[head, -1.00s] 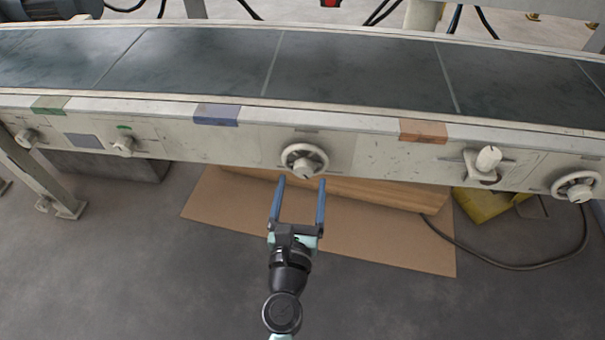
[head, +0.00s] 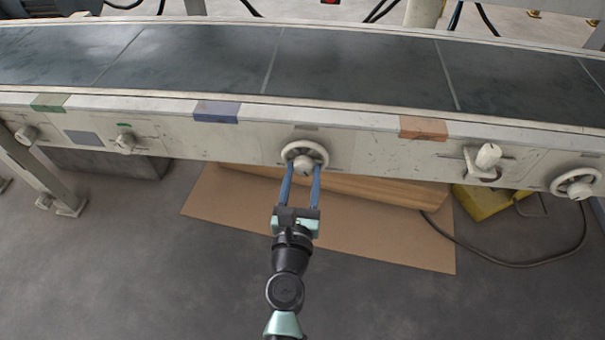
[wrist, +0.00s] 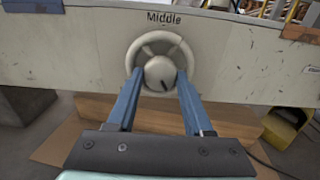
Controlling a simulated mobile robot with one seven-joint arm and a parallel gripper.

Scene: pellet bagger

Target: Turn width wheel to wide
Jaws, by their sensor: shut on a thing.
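A cream handwheel (head: 304,149) with a round hub is on the front panel of the conveyor, near the middle. In the wrist view the wheel (wrist: 161,40) has "Middle" printed just above its rim, and a short dark mark shows low on its hub (wrist: 160,72). My gripper (head: 303,167) reaches up from below, its two blue fingers on either side of the hub and shut on it. The fingertips cover the lower part of the rim. Any other lettering around the wheel cannot be read.
A second handwheel (head: 576,184) is at the far right, with a white knob (head: 488,156) left of it. Smaller knobs (head: 126,142) are on the left. Below the panel lie cardboard (head: 373,232) and a yellow object (head: 487,204). The floor in front is clear.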

